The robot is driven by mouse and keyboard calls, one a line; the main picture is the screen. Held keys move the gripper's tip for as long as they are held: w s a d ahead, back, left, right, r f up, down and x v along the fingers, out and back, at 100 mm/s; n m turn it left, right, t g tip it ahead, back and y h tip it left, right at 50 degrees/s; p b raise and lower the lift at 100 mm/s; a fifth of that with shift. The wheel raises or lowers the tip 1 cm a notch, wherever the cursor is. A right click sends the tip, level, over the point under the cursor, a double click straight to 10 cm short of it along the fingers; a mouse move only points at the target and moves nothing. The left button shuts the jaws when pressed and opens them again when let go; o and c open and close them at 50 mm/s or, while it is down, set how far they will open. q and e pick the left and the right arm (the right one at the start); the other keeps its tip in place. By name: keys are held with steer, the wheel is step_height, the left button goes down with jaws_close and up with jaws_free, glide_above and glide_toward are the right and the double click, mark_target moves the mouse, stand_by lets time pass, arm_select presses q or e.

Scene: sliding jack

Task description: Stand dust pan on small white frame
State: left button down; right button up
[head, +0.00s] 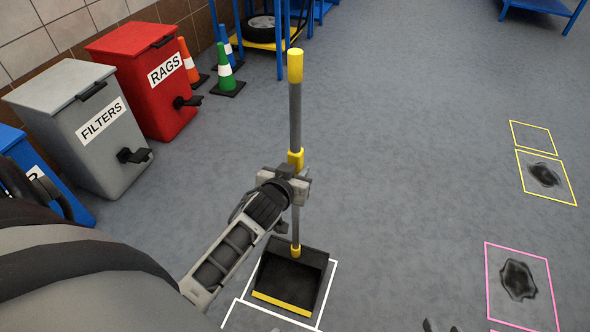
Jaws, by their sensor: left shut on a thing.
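The dust pan has a black tray (291,275) with a yellow front lip and a tall grey handle (295,118) with yellow parts. It stands about upright. My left gripper (296,186) is shut on the handle at mid-height. The tray is over a white floor outline (329,289), which shows along its right and front. I cannot tell whether the tray touches the floor. A second white outline adjoins in front, cut off by the bottom edge. Only dark tips of my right gripper (440,326) show at the bottom edge; their opening is unclear.
A grey FILTERS bin (70,95), a red RAGS bin (140,55), a blue bin and traffic cones (226,75) stand at left. Yellow outlines (547,178) and pink outlines (488,275) with dark stains lie at right. The middle floor is clear.

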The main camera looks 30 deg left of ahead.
arm_select(q)
steer(key=shift+w+f+b, duration=0.1)
steer(key=shift+f+b, duration=0.2)
steer(key=shift+f, duration=0.1)
stand_by(0.4)
